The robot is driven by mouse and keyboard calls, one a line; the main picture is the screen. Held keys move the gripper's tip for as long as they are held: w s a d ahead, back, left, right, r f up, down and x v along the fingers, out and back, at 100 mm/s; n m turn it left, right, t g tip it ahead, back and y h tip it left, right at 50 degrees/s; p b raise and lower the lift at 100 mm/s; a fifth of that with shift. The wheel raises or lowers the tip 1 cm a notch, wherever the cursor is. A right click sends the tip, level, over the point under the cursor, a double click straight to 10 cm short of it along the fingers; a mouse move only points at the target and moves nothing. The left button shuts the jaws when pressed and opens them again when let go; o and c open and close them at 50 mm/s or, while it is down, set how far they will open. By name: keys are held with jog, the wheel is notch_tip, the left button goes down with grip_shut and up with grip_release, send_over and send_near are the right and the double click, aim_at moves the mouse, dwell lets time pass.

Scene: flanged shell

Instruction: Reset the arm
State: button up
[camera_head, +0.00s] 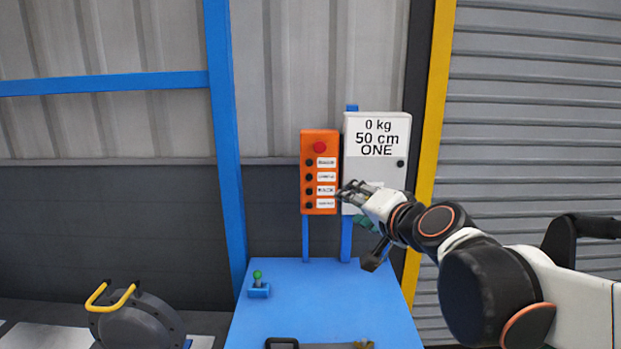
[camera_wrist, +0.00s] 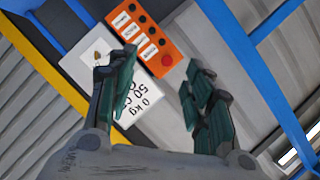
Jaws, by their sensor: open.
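My gripper (camera_head: 354,192) is at the end of my arm, which reaches in from the right in the head view. It is in front of the lower parts of the orange button box and the white box. In the wrist view my gripper (camera_wrist: 160,88) shows its green-padded fingers spread apart with nothing between them. The orange button box (camera_head: 320,150) has a red button on top and several dark buttons with white labels; it also shows in the wrist view (camera_wrist: 128,18). I cannot tell whether the fingers touch a box.
A white box (camera_head: 376,145) reads "0 kg 50 cm ONE". Below is a blue table (camera_head: 320,300) with a small green-knobbed lever (camera_head: 258,286). A grey flanged shell (camera_head: 138,322) with yellow handles stands at lower left. A blue post (camera_head: 226,140) and a yellow post (camera_head: 432,130) rise behind.

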jog(key=s+d+f+n+g+h, duration=0.2)
jog(key=s+d+f, duration=0.3)
jog(key=s+f, duration=0.4)
jog(key=s+d+f+n+g+h, duration=0.3)
jog(key=s+f, duration=0.6)
jog(key=s, duration=0.6)
jog(key=shift+d+f+n+g+b, duration=0.3)
jog(key=shift+d+n+g+b, duration=0.15)
jog(key=shift+d+n+g, duration=0.75)
